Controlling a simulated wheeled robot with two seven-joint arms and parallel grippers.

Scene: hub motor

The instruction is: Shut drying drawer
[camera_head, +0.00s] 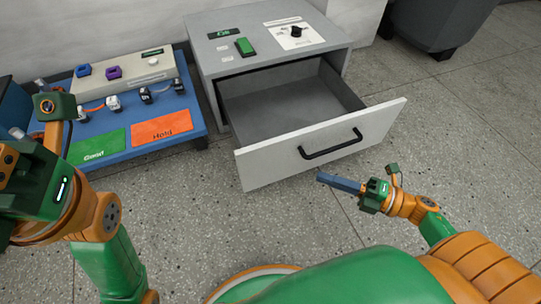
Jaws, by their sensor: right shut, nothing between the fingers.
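The drying drawer (266,165) is pulled well out of its grey cabinet (212,60). Its white front has a black bar handle (331,146), and its inside looks empty. My right gripper (340,183) is shut and empty, just in front of the lower right part of the drawer front, below the handle. From this view I cannot tell whether it touches the front. My left arm is at the left edge of the view, with its wrist (40,185) near the blue bench; its fingers are not visible.
The cabinet top has a green button (244,46) and a black knob (296,31). A blue bench (199,125) at left carries a green mat (97,147), an orange mat (162,128), small parts and a tester box (130,75). Speckled floor is clear to the right.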

